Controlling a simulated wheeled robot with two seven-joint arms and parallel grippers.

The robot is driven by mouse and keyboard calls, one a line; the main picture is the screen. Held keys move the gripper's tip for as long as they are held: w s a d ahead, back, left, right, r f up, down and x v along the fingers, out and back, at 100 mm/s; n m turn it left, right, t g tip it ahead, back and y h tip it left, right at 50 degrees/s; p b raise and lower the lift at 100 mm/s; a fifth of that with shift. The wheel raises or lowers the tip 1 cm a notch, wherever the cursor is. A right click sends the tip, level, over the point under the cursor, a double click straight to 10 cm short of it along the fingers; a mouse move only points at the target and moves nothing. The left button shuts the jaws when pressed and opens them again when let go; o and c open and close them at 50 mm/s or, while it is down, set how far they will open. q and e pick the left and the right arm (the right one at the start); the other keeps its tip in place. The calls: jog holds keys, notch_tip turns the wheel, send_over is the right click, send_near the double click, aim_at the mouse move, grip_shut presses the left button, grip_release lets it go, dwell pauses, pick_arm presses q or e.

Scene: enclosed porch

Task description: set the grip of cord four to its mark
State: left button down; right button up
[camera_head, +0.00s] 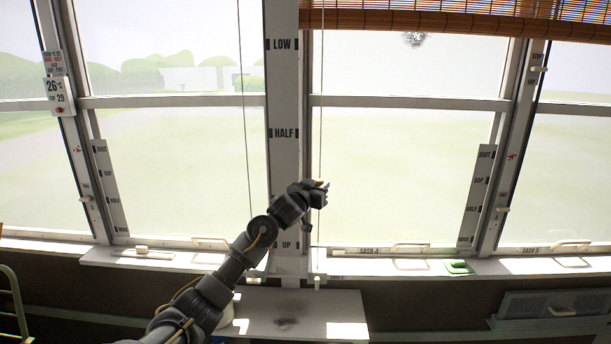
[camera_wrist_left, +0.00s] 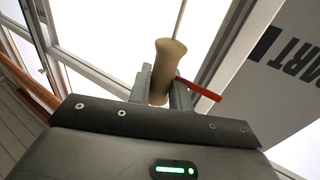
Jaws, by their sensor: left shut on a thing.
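My left gripper (camera_head: 320,190) is shut on a tan, spool-shaped cord grip in front of the central post. In the left wrist view the cord grip (camera_wrist_left: 167,70) stands between the two fingers (camera_wrist_left: 160,92), with its cord (camera_wrist_left: 180,18) running up from it. A red pointer (camera_wrist_left: 199,88) sticks out to the right beside the fingers. In the head view the cord (camera_head: 320,100) hangs along the right side of the post (camera_head: 283,100), and the grip is mostly hidden by my gripper. The post carries marks LOW (camera_head: 283,44), HALF (camera_head: 283,133) and UP (camera_head: 287,245). My gripper is between HALF and UP.
A second cord (camera_head: 243,110) hangs left of the post. A slatted blind (camera_head: 440,20) is rolled at the top right. The sill (camera_head: 400,268) holds a green object (camera_head: 458,267). A small shelf (camera_head: 300,315) juts out below. More marked strips (camera_head: 110,185) flank the windows.

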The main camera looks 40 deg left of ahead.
pick_arm(q)
notch_tip(320, 180, down, 23)
jog(key=b, duration=0.9)
jog(key=shift+d+r, duration=0.1)
jog(key=shift+d, duration=0.05)
jog(key=shift+f+b, duration=0.3)
jog(key=shift+f, duration=0.35)
jog(key=c, duration=1.6)
grip_release()
jog(key=shift+o, duration=1.4)
jog(key=shift+w+r, duration=0.1)
jog(key=shift+r, duration=0.15)
jog(key=shift+r, duration=0.1)
jog(key=s+b, duration=0.1)
jog(key=s, duration=1)
jog(key=shift+d, duration=0.4)
